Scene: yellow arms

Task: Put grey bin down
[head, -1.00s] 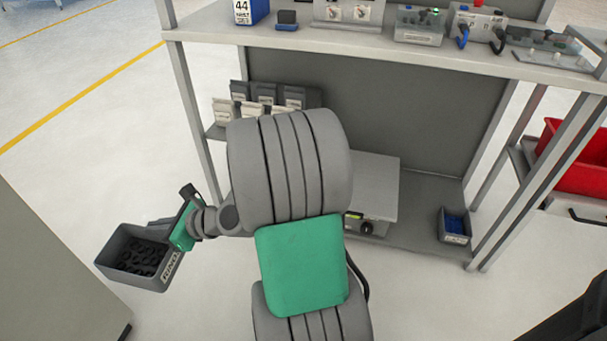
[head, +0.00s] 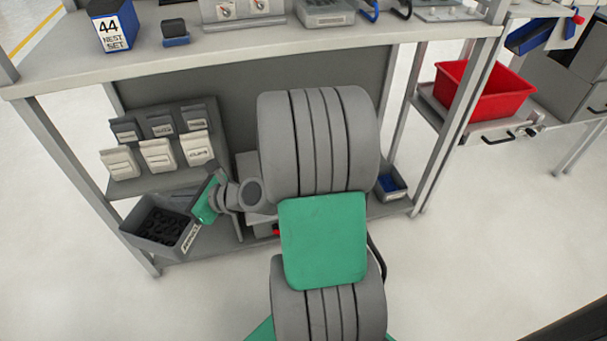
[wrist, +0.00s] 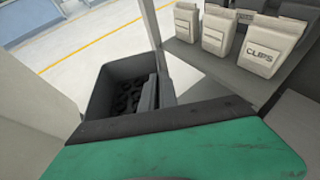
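The grey bin (head: 150,226) holds several black ring-like parts and has a white label on its near right side. It is held out at the left end of my arm, in front of the workbench's left end. My gripper (head: 196,212) is at the bin's right wall and appears shut on it. In the wrist view the bin (wrist: 101,92) is beyond the green gripper body, with a dark finger (wrist: 152,92) at its wall. The exact grip is partly hidden.
The workbench has a top (head: 245,40), a small shelf (head: 160,183) with grey and white pouches, and a lower shelf (head: 195,250). A blue-filled small bin (head: 390,184) stands on the lower shelf. A red bin (head: 485,90) is at right. Floor in front is clear.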

